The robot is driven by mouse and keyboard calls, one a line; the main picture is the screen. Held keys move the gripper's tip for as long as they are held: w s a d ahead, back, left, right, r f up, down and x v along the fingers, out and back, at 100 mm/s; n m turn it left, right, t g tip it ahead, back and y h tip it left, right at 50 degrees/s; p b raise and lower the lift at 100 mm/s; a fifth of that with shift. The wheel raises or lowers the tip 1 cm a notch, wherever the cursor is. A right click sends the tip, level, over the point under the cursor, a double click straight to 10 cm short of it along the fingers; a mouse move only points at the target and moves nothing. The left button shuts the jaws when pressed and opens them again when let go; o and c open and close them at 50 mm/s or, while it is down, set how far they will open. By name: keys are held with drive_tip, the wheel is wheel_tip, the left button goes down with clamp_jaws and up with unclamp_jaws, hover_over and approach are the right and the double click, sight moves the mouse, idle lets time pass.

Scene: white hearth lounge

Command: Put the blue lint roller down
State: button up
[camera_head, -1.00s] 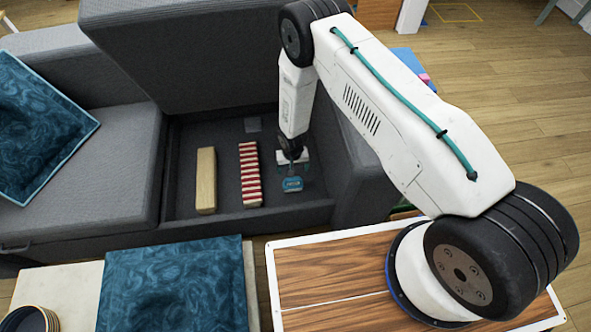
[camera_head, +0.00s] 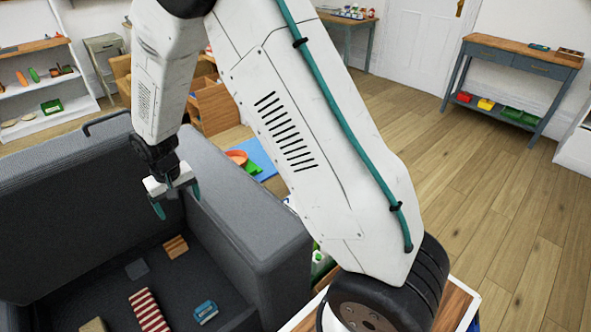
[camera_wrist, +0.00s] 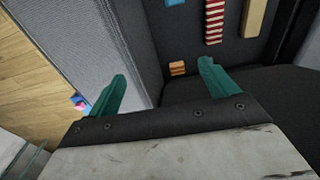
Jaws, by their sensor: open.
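My gripper (camera_head: 178,206) is open and empty, raised above the compartment and apart from the roller. Its two teal fingers (camera_wrist: 160,90) stand wide apart in the wrist view with nothing between them.
The compartment also holds the striped block (camera_head: 149,311), a plain wooden block (camera_head: 93,325), a small orange-brown block (camera_head: 176,247) and a grey piece (camera_head: 137,269). The grey sofa arm (camera_head: 243,215) stands right of my gripper. Open wooden floor (camera_head: 470,190) lies at the right.

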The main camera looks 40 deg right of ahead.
drive_tip(key=s+d+r, duration=0.3)
drive_tip(key=s+r, duration=0.4)
drive_tip(key=r, duration=0.3)
drive_tip(key=s+d+r, duration=0.4)
drive_tip(key=s+r, duration=0.2)
drive_tip(key=r, duration=0.4)
drive_tip(key=s+d+r, duration=0.2)
drive_tip(key=s+r, duration=0.1)
drive_tip(key=s, duration=0.8)
drive_tip(key=s+d+r, duration=0.1)
drive_tip(key=s+r, duration=0.2)
drive_tip(key=s, duration=0.8)
drive_tip(key=shift+d, duration=0.4)
drive_tip(key=shift+r+t, duration=0.1)
drive_tip(key=shift+t, duration=0.2)
